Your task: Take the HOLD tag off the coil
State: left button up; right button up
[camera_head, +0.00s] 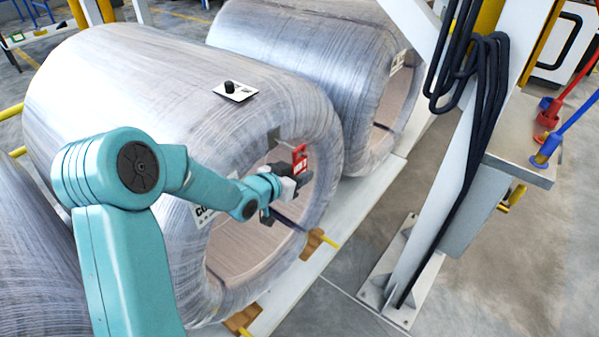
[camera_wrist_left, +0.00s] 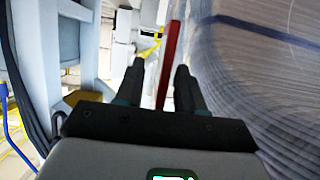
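The red HOLD tag (camera_head: 300,160) hangs at the end face of the near wire coil (camera_head: 150,85), at the upper rim of its bore. My left gripper (camera_head: 300,183) is at the tag, just in front of the coil's end face. In the left wrist view the tag (camera_wrist_left: 169,62) shows edge-on as a thin red strip between the two dark fingers (camera_wrist_left: 158,85). The fingers stand apart, with a gap on both sides of the strip. The coil's wire (camera_wrist_left: 265,70) fills the right of that view. My right gripper is not in view.
A second coil (camera_head: 300,40) lies behind, and part of another shows at lower left. A white post (camera_head: 450,150) with black cables (camera_head: 480,80) and a grey box stands at right. A white label with a black knob (camera_head: 235,90) sits on the near coil. Floor between is clear.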

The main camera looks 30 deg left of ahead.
pick_arm(q)
jog(key=shift+w+f, duration=0.1)
jog(key=shift+w, duration=0.1)
grip_shut()
